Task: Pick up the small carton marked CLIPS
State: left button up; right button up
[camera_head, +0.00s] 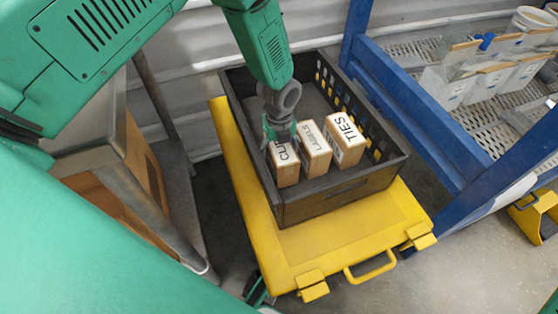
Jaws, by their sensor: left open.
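The small carton marked CLIPS (286,171) stands in a dark grey crate (325,199), leftmost of three cartons, its label partly hidden by my gripper. Beside it stand a carton marked LABELS (318,158) and a carton marked TIES (348,150). My left gripper (281,141) comes down from above and is open at the far part of the CLIPS carton's top. I cannot tell whether its fingers touch the carton. My right gripper is not in view.
The crate rests on a yellow platform (303,253) with a handle in front. Blue frame posts (420,105) and a perforated shelf (495,120) with packets stand to the right. A metal rail (150,210) and brown boxes are on the left. The crate's back part is empty.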

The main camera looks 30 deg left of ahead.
pick_arm(q)
jog(key=shift+d+f, duration=0.25)
jog(key=shift+f, duration=0.35)
jog(key=shift+d+r, duration=0.1)
jog(key=shift+d, duration=0.15)
jog(key=c, duration=0.8)
jog(key=shift+a, duration=0.2)
jog(key=c, duration=0.4)
jog(key=shift+o, duration=0.2)
jog(key=shift+a, duration=0.15)
